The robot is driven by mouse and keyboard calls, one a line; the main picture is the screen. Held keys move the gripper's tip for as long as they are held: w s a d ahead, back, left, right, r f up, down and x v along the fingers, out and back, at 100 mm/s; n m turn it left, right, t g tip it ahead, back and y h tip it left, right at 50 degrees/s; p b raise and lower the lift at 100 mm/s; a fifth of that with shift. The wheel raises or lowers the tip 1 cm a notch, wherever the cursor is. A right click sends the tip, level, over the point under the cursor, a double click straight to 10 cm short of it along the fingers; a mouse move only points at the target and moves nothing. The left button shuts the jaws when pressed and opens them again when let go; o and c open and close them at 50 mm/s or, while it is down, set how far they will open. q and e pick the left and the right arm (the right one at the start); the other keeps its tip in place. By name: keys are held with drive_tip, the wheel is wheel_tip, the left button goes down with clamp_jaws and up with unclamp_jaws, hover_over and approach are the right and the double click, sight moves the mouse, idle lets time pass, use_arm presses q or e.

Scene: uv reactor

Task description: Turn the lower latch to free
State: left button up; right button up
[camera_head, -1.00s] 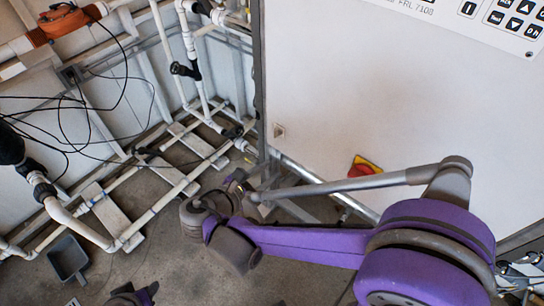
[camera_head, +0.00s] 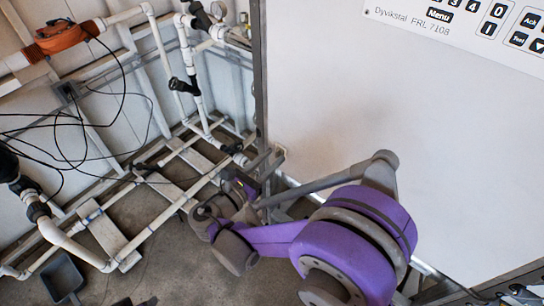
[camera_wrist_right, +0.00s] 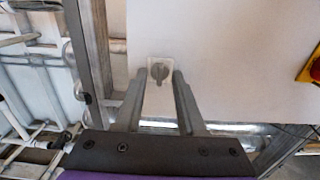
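The lower latch (camera_wrist_right: 158,73) is a small grey knob on a pale square plate, near the left edge of the white cabinet door. In the head view only a bit of the latch plate (camera_head: 281,152) shows beside my right gripper. My right gripper (camera_wrist_right: 159,78) is open, its two metal fingers pointing at the latch, which appears between the fingertips in the wrist view. I cannot tell whether the fingertips touch the plate. In the head view my right gripper (camera_head: 264,163) is seen from behind and partly hidden by its own wrist. My left gripper is not in view.
The white cabinet (camera_head: 400,120) fills the right, with a keypad panel (camera_head: 470,25) at the top. A red knob on a yellow plate (camera_wrist_right: 314,68) is to the right in the wrist view. White pipes (camera_head: 190,80) and black cables stand left. A dark dustpan-like scoop (camera_head: 63,278) lies on the floor.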

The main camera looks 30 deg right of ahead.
drive_tip(key=shift+w+d, duration=0.15)
drive_tip(key=shift+d, duration=0.2)
clamp_jaws()
